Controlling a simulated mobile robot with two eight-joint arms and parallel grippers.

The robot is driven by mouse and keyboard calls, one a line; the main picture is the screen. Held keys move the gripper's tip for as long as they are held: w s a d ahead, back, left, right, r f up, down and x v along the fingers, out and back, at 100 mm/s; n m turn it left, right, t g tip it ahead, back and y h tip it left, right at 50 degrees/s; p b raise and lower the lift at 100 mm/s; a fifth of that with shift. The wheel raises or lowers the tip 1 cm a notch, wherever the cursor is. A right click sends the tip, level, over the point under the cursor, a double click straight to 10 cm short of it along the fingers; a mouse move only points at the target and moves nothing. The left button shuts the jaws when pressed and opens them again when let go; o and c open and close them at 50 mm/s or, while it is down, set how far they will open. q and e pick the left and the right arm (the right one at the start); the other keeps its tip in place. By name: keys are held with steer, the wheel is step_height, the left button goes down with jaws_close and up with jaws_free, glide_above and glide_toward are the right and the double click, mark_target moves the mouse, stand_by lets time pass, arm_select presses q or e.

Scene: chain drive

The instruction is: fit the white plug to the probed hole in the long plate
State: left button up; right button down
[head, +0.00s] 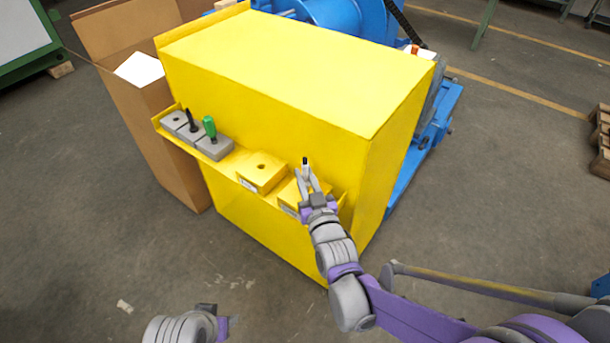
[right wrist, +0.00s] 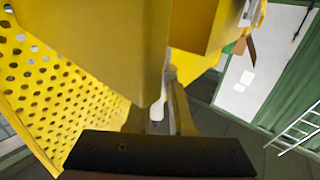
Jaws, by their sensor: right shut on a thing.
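My right gripper (head: 307,173) is at the right end of a yellow ledge on the front of a large yellow housing. It is shut on a slim piece with a dark top (head: 305,161). In the right wrist view a white piece, seemingly the white plug (right wrist: 158,107), shows between its fingers. A yellow block with a dark round hole (head: 261,167) sits just left of the gripper. A second yellow block (head: 289,193) is partly hidden under the gripper. I cannot tell which part is the long plate. My left wrist (head: 205,310) shows at the bottom edge; its fingers cannot be made out.
Grey blocks (head: 214,148) stand on the ledge's left part, with a green plug (head: 209,127) and a black plug (head: 190,119). The yellow housing (head: 280,65) blocks the space behind. A cardboard box (head: 150,125) stands left. The floor in front is mostly clear.

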steer(key=shift+f+b, duration=1.2)
steer(key=shift+f, duration=0.5)
steer(key=c, duration=0.7)
jaws_free()
steer(key=shift+s, duration=0.1)
steer(key=p+v, duration=0.1)
steer(key=v, duration=0.9)
steer(key=shift+s, duration=0.3)
steer(key=shift+d, duration=0.2)
